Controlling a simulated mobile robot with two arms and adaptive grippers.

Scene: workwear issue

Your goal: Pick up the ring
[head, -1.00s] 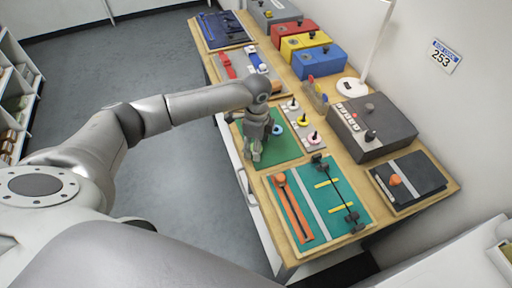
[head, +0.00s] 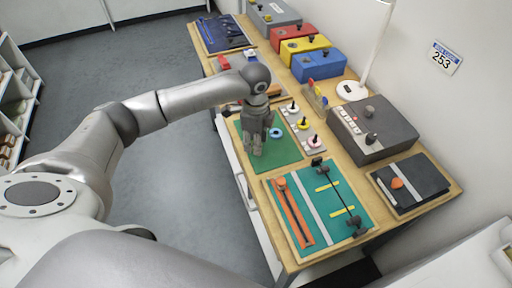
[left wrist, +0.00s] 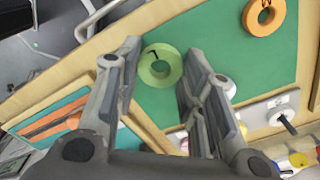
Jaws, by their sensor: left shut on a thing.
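In the left wrist view a green ring (left wrist: 161,65) with a dark mark lies between the two fingers of my left gripper (left wrist: 160,62), which is shut on it. In the head view my left gripper (head: 257,153) points down over the green mat (head: 283,155), and the green ring is hidden there. I cannot tell whether the ring touches the mat. A blue ring (head: 275,132) lies on the mat to the right of the gripper. An orange ring (left wrist: 263,15) lies on the mat in the wrist view. My right gripper is out of view.
A strip of joysticks (head: 303,124) stands right of the mat. A teal board (head: 340,195) lies at the near end, and a dark grey box (head: 385,140) stands at the right. Red, yellow and blue (head: 318,66) boxes and a lamp (head: 351,90) stand farther back.

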